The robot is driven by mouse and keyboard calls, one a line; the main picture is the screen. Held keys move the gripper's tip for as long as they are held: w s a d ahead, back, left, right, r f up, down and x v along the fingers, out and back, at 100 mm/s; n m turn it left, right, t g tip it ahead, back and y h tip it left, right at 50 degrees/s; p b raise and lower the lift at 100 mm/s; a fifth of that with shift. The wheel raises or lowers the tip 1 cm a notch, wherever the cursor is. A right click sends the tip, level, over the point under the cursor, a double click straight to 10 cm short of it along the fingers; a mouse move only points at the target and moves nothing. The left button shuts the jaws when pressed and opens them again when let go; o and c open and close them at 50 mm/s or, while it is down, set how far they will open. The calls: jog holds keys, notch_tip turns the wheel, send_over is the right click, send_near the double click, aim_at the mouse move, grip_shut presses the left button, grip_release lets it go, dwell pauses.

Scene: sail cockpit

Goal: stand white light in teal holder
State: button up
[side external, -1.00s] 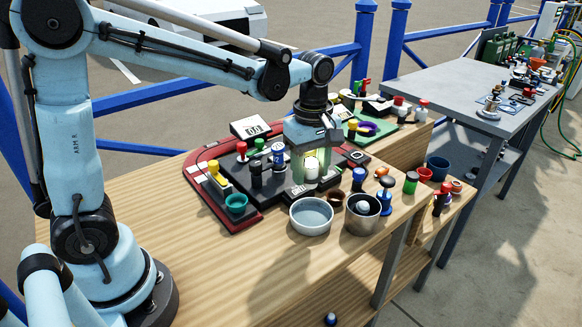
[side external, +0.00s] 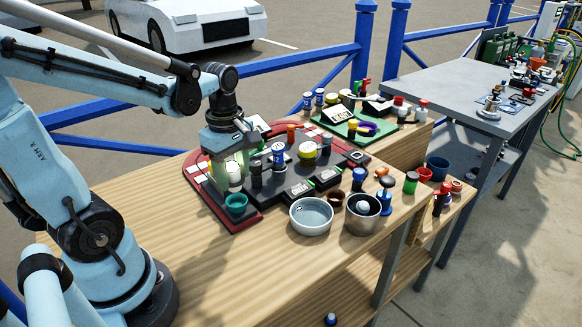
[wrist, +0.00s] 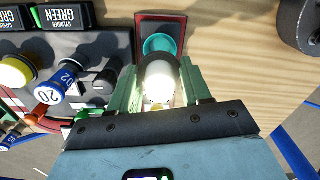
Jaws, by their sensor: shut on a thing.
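The white light (wrist: 159,82) is a pale, rounded cylinder held between the green fingers of my gripper (wrist: 162,95) in the wrist view. In the side view my gripper (side external: 235,172) is shut on the white light (side external: 235,183) over the left part of the dark board. The teal holder (side external: 236,203) is a round open cup on the red-edged front left corner of the board. In the wrist view the teal holder (wrist: 158,45) shows just beyond the light's end, partly covered by it. I cannot tell whether they touch.
The dark board (side external: 290,197) carries several bottles and labelled blocks beside my gripper, including a blue-and-white bottle (side external: 278,155). A pale bowl (side external: 311,215) and a metal cup (side external: 362,218) stand to the right. The wooden tabletop (side external: 190,245) in front is clear.

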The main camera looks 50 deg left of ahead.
aim_at(235, 189)
jog(key=shift+f, duration=1.85)
jog(key=shift+f, duration=0.45)
jog(key=o, duration=0.8)
jog(key=shift+c, duration=0.2)
jog(key=shift+r, duration=5.5)
